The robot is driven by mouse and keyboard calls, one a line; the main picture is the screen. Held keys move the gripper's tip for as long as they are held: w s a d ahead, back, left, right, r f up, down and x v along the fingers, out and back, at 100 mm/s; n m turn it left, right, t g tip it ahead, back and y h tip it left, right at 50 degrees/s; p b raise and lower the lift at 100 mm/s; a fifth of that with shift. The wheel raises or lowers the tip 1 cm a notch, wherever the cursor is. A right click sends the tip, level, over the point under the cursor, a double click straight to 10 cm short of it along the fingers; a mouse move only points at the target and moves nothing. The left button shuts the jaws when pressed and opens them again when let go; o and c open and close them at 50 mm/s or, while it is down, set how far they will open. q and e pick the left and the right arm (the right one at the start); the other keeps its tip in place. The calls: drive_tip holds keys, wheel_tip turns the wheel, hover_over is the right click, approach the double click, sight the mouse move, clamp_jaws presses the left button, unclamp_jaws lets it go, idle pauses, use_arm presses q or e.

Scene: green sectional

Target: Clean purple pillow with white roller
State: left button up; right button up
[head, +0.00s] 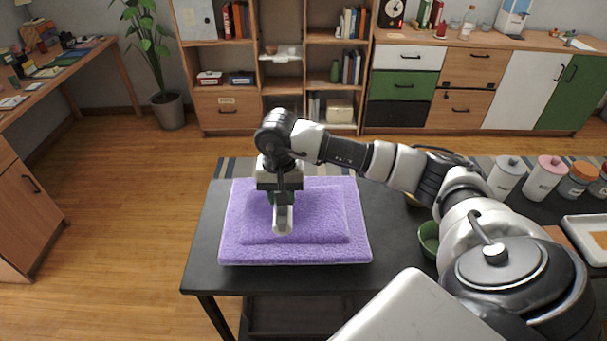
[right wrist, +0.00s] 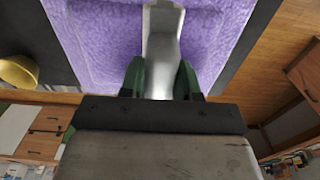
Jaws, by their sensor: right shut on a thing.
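The purple pillow (head: 240,249) lies flat on a black table, a thick square with a raised middle panel. It also shows in the right wrist view (right wrist: 92,40). My right gripper (head: 283,196) reaches over from the right and points down above the pillow's middle. It is shut on the white roller (head: 283,218), whose pale body shows between the green fingers in the right wrist view (right wrist: 162,50). The roller's lower end is over the raised panel; I cannot tell whether it touches. My left gripper is not in view.
The black table (head: 205,245) has bare edges left and front. A green bowl (head: 428,238) stands right of the pillow, with several lidded jars (head: 545,175) and a white tray (head: 588,238) further right. Shelves and cabinets line the back wall.

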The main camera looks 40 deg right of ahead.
drive_tip(key=shift+r, duration=0.65)
wheel_tip(320, 180, up, 2)
drive_tip(key=shift+r+p, duration=0.25)
drive_tip(key=shift+p, duration=0.6)
drive_tip(key=shift+r, duration=0.45)
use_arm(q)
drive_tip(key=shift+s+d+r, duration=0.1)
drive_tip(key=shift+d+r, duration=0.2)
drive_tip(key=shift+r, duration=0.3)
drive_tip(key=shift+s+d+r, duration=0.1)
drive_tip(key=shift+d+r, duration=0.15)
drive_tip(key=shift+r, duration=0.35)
